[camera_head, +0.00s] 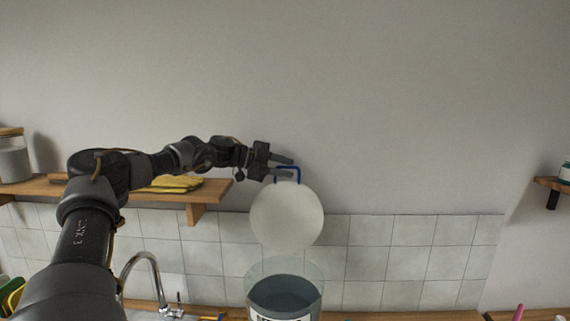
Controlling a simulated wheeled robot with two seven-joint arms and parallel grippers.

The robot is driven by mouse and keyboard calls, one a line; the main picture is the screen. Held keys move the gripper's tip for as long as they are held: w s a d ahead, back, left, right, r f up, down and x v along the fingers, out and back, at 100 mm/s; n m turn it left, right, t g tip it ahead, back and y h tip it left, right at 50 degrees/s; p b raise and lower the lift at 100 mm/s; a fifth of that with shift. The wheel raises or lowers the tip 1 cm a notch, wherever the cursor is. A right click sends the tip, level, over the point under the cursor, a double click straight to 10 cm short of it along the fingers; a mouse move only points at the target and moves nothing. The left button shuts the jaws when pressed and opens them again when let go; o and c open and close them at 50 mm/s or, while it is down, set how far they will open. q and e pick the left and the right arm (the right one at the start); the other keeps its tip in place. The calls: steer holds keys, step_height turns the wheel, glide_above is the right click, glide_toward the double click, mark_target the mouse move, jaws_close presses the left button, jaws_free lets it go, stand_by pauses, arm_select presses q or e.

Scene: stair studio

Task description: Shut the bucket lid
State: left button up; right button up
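The bucket (286,294) stands on the wooden counter at the bottom middle, clear-walled with dark grey contents and a label low on its front. Its round whitish lid (286,216) stands upright above the bucket's back rim, so the bucket is open. A blue handle (288,169) sits at the lid's top edge. My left gripper (292,168) reaches in from the left at the blue handle, its two fingers apart. Whether the fingers touch the handle I cannot tell. My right gripper is not in view.
A wooden shelf (210,190) with yellow gloves (172,184) and a jar (13,158) is under my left arm. A sink faucet (142,262) stands left of the bucket. Another shelf (550,184) is at the far right.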

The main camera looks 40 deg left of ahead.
arm_select(q)
steer(key=shift+w+d+f, duration=0.1)
steer(key=shift+w+f, duration=0.05)
steer(key=shift+w, duration=0.15)
steer(key=shift+s, duration=0.1)
steer(key=c, duration=0.7)
jaws_close()
